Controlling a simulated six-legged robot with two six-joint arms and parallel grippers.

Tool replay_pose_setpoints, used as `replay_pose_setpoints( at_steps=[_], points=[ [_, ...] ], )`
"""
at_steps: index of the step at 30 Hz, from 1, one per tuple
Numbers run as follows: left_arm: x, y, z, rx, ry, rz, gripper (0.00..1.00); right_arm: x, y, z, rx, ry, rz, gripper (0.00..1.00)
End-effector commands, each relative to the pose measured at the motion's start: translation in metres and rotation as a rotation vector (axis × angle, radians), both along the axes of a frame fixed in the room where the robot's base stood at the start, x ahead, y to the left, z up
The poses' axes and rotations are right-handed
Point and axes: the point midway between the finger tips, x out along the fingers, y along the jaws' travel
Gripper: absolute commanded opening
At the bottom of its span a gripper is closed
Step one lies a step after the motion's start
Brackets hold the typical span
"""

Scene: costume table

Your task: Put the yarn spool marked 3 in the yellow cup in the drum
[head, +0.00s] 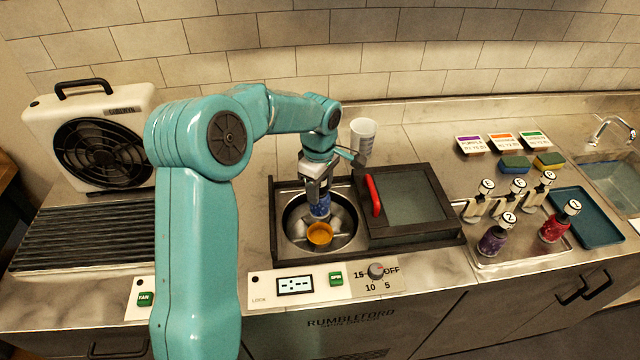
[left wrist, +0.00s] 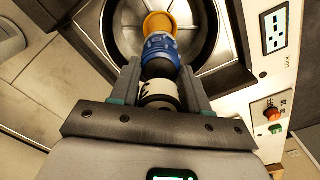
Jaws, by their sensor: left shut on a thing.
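My left gripper (head: 318,190) is shut on a blue yarn spool (head: 320,208) and holds it in the opening of the steel drum (head: 345,238). In the left wrist view the spool (left wrist: 160,50) shows its blue yarn, dark neck and a white top between the fingers; its number cannot be read. The yellow cup (head: 320,236) sits in the drum toward the front. In the left wrist view the cup (left wrist: 159,22) is partly covered by the spool's far end. I cannot tell whether the spool touches the cup. My right gripper is not in view.
The drum's glass lid (head: 415,205) with a red handle (head: 373,195) stands to the right, leaving the drum open. A metal tray (head: 515,255) holds several spools, including purple (head: 492,240) and red (head: 555,228). A white jug (head: 362,135) stands behind; a fan (head: 95,140) is left.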

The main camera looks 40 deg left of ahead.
Motion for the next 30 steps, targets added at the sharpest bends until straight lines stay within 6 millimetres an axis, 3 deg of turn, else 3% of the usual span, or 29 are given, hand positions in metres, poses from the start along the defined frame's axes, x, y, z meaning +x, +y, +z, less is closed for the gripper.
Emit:
replay_pose_setpoints(
  at_steps=[12, 30],
  points=[
    [0.000, 0.000, -0.052, 0.000, -0.001, -0.002, 0.00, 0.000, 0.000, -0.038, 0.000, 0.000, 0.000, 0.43],
    [0.000, 0.000, -0.111, 0.001, -0.001, -0.002, 0.00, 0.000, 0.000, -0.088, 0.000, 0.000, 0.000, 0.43]
  ],
)
